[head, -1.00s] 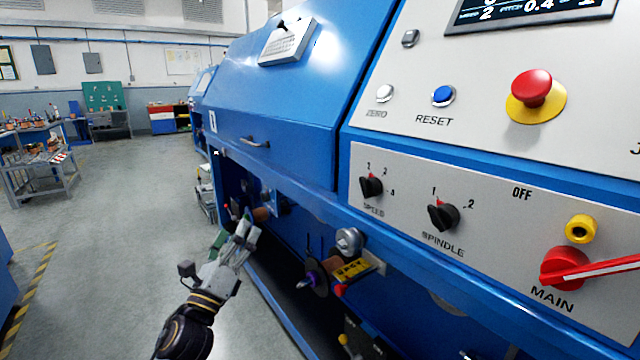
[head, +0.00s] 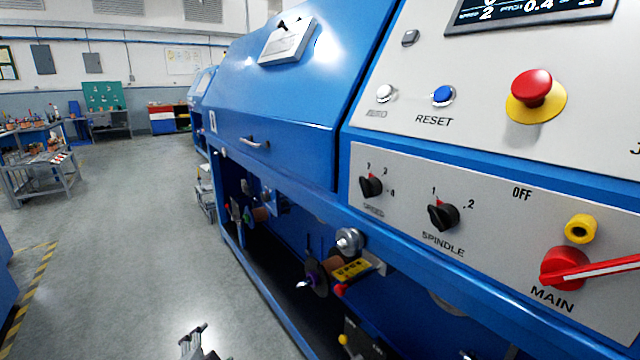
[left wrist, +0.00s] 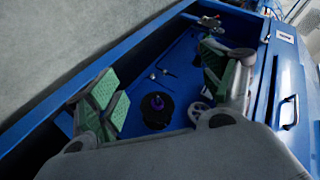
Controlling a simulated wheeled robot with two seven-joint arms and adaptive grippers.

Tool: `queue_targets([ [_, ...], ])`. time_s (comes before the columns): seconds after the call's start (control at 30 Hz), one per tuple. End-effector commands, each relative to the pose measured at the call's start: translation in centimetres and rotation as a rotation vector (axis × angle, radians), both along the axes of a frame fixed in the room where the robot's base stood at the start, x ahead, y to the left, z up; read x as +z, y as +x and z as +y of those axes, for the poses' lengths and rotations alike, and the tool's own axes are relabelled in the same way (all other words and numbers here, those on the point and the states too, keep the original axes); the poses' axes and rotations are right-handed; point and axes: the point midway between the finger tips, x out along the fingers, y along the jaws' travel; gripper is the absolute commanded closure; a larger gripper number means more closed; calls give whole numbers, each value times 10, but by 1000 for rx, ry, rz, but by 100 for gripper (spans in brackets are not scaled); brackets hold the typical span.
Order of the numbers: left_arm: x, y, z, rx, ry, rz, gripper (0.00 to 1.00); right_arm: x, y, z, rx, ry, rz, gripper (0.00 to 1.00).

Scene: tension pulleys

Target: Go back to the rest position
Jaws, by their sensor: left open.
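My left gripper (head: 194,342) shows only in part at the bottom edge of the head view, low over the floor to the left of the blue machine (head: 275,130). In the left wrist view its two green-padded fingers (left wrist: 168,82) are spread apart with nothing between the pads. Beyond them is the machine's open blue bay (left wrist: 180,68) with a black disc with a purple hub (left wrist: 157,108). My right gripper is in neither view.
The machine's open lower bay holds a metal pulley (head: 349,241) and a yellow block (head: 352,270). The control panel has a red emergency button (head: 532,88) and a red main switch (head: 565,268). The grey floor (head: 120,240) at left is clear.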

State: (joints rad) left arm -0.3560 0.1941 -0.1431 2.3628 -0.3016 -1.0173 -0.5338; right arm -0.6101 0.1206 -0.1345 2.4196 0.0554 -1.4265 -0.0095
Motion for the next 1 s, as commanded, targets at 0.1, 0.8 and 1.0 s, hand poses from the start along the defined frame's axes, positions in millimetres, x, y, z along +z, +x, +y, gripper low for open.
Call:
queue_targets([
  [0.1,-29,-30,-4,80,-142,121,19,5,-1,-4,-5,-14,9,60],
  [0.8,-107,-175,-36,476,-595,628,19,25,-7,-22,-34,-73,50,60],
  [1.0,-110,-178,-38,495,-606,651,19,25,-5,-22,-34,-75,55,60],
])
